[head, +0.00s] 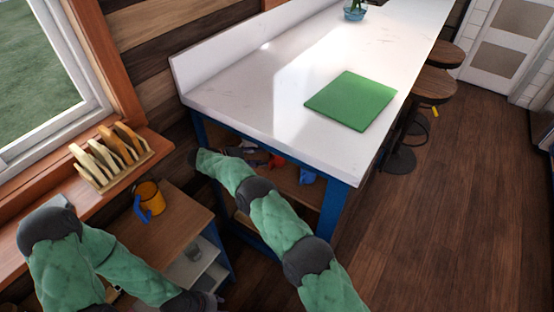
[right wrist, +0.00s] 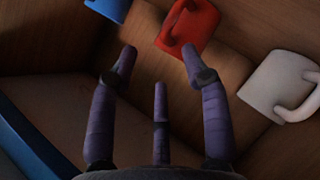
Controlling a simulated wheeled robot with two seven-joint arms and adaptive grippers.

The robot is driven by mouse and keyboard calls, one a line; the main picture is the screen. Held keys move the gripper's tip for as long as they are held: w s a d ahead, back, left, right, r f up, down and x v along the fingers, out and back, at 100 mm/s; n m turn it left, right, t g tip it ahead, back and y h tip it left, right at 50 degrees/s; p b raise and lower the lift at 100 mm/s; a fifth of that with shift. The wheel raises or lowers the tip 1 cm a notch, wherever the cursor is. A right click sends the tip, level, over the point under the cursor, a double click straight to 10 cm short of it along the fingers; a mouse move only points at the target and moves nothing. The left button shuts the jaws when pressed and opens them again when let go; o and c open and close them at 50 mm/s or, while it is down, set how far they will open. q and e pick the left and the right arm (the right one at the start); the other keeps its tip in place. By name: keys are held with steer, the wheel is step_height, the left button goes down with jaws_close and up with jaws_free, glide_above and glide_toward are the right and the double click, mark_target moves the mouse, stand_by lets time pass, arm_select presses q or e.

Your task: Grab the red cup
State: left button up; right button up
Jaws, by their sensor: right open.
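The red cup (right wrist: 196,26) stands in the shelf space under the counter, at the top of the right wrist view, with its handle on the left side. In the head view only a small red part of it (head: 275,161) shows, beside my gripper. My right gripper (right wrist: 158,62) is open and empty, with its fingertips pointing toward the red cup. The right fingertip appears close to the cup; I cannot tell whether it touches. In the head view my right gripper (head: 250,155) is inside the shelf space.
A white cup (right wrist: 277,82) is right of the red one and a blue cup (right wrist: 112,8) left of it. The white counter (head: 250,100) with a green board (head: 351,100) lies above. An orange mug (head: 150,193) stands on the small cabinet at left.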

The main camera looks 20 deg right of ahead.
mark_target(272, 159)
steer(key=x, duration=0.1)
steer(key=b+x, duration=0.1)
steer(key=x, duration=0.1)
steer(key=shift+w+d+f+b, duration=0.2)
steer(key=shift+w+f+b, duration=0.15)
steer(key=shift+f, duration=0.1)
steer(key=shift+d+f, duration=0.1)
steer(key=shift+d, duration=0.3)
jaws_close()
steer(key=shift+s, duration=0.1)
